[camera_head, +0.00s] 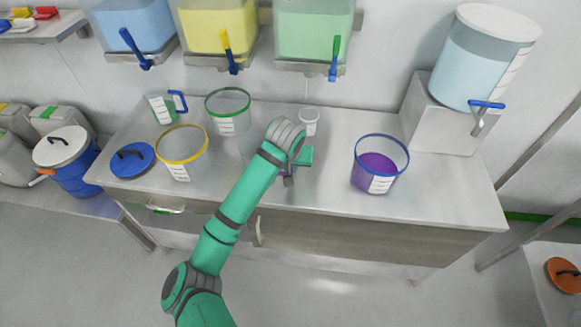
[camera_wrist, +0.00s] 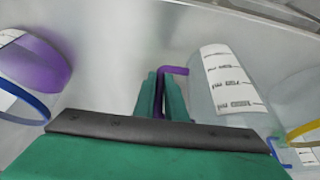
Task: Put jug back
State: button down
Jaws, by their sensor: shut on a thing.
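A clear jug (camera_wrist: 202,98) with a purple handle (camera_wrist: 172,71) and a white millilitre scale (camera_wrist: 224,80) is right of my fingers in the wrist view. My gripper (camera_wrist: 155,92) is shut on the handle, with a green finger on each side. In the head view my gripper (camera_head: 292,173) is low over the front middle of the bench. There my arm hides most of the held jug, and I cannot tell whether it touches the bench. Another jug (camera_head: 160,107), with a blue handle and green markings, stands at the back left.
The bench (camera_head: 330,190) also holds a yellow-rimmed bucket (camera_head: 181,150), a green-rimmed bucket (camera_head: 228,110), a small white cup (camera_head: 309,120) and a blue-rimmed bucket (camera_head: 380,165) with purple contents. A blue lid (camera_head: 132,160) lies left. Tanks with taps hang above.

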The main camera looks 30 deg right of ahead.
jog(key=shift+f, duration=0.3)
jog(key=c, duration=1.8)
grip_release()
jog(key=shift+r, duration=0.1)
jog(key=v, duration=1.2)
